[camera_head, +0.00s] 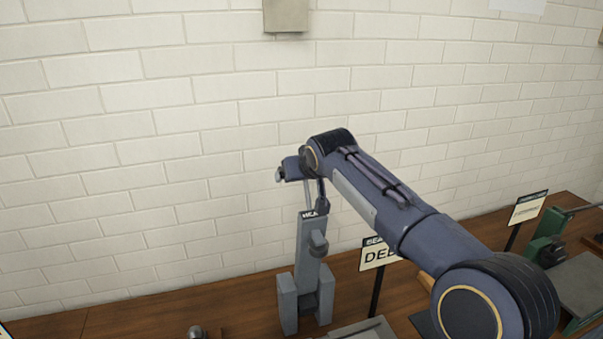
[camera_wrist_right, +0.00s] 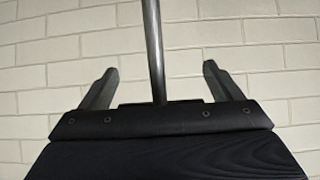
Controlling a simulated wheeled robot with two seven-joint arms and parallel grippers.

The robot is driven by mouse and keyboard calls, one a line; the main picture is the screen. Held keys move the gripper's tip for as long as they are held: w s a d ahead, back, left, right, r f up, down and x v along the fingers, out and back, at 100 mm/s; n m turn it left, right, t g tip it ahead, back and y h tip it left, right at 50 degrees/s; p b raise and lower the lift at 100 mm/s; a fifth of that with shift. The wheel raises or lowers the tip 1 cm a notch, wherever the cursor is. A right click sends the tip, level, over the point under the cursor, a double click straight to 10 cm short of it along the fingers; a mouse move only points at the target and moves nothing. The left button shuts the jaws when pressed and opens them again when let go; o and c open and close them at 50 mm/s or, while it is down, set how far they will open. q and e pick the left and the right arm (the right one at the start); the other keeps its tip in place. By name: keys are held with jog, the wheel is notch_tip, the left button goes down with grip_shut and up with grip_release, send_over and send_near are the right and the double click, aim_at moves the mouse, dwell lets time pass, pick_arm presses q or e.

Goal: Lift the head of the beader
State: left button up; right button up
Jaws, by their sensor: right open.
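The beader (camera_head: 307,255) is a grey upright machine on the wooden bench in the head view. Its upper block bears a small dark label, partly readable as "HEA". A thin metal rod (camera_head: 307,194) rises above it towards my right arm's end. My right gripper (camera_wrist_right: 160,70) is open in the right wrist view, its two dark fingers spread wide. A metal rod (camera_wrist_right: 153,45) stands between the fingers, with clear space on both sides. In the head view my right arm largely hides the gripper. My left gripper is not in view.
A sign (camera_head: 375,255) on a dark post stands right of the beader, partly behind my arm. A green machine (camera_head: 545,250) and another sign (camera_head: 528,208) stand at the far right. A white brick wall (camera_head: 150,150) rises close behind the wooden bench (camera_head: 120,318).

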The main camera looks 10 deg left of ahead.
jog(key=b+v, duration=0.2)
jog(key=v, duration=0.4)
jog(key=shift+s+d+r+b, duration=0.15)
jog(key=shift+s+r+b, duration=0.05)
jog(key=shift+s+b, duration=0.15)
jog(key=shift+s+d+r, duration=0.25)
jog(key=shift+s+r, duration=0.1)
jog(key=shift+r, duration=0.05)
jog(key=s+d+f+m+g, duration=0.15)
jog(key=s+d, duration=0.25)
jog(key=d, duration=0.5)
jog(key=s+d+f+m+h+b, duration=0.1)
jog(key=s+d+f, duration=0.2)
jog(key=d, duration=0.6)
jog(key=s+d+f+m, duration=0.15)
jog(key=s+d, duration=0.25)
jog(key=d, duration=0.4)
jog(key=s+d+f+m+g, duration=0.1)
jog(key=s+d+f, duration=0.3)
jog(key=s+f, duration=0.5)
jog(key=s+d+f+m, duration=0.3)
jog(key=s+f, duration=0.6)
jog(key=s, duration=0.7)
jog(key=shift+d+g+h+b, duration=0.35)
jog(key=shift+d+h+b, duration=0.05)
jog(key=shift+d, duration=0.1)
